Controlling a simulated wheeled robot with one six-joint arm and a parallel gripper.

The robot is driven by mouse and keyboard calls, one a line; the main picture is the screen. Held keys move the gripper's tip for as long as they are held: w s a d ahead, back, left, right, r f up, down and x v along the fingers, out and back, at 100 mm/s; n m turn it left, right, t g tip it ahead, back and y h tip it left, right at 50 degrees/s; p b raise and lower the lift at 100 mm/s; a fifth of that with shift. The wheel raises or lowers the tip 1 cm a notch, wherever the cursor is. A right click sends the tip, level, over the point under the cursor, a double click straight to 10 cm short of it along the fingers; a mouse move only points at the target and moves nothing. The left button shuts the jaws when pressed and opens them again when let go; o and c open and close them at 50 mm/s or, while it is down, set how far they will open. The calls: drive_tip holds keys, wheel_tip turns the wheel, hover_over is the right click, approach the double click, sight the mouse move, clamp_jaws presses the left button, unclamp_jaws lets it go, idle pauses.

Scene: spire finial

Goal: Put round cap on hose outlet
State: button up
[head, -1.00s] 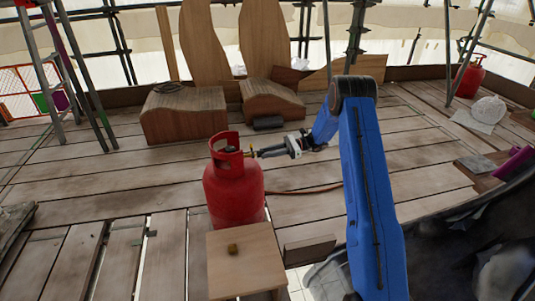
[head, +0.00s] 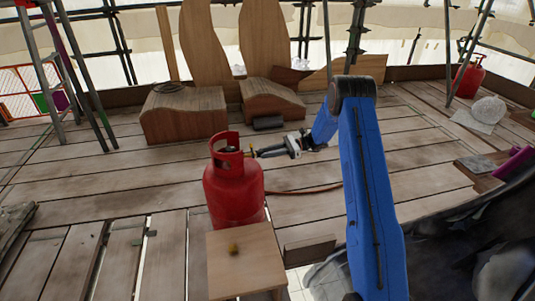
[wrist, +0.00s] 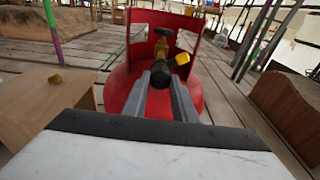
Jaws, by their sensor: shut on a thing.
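A red gas bottle (head: 234,190) stands upright on the planks; it also fills the middle of the wrist view (wrist: 118,85). Inside its collar is a brass valve (wrist: 162,45) with a dark handwheel on top. My gripper (wrist: 160,78) is at the collar opening, its fingers pointing at the valve; in the head view, it (head: 259,153) reaches in from the right. The fingers are closed on a small dark round piece, apparently the round cap (wrist: 160,76). A yellow part (wrist: 182,58) shows just right of the fingertips. The hose outlet's mouth is hidden, and I cannot tell whether the cap touches it.
A wooden box (head: 255,252) with a small brass-coloured piece (head: 234,249) on it stands in front of the bottle. Wooden seat shapes (head: 185,112) and scaffold poles stand farther back. Planks to the left are mostly clear.

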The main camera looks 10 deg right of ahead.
drive_tip(key=shift+a, duration=0.5)
drive_tip(key=o, duration=1.1)
drive_tip(key=shift+d, duration=0.1)
drive_tip(key=d, duration=0.5)
drive_tip(key=d+r, duration=0.1)
drive_tip(key=d, duration=0.5)
drive_tip(key=d+r, duration=0.1)
drive_tip(key=d, duration=0.5)
drive_tip(key=shift+d, duration=0.1)
drive_tip(key=shift+r, duration=0.1)
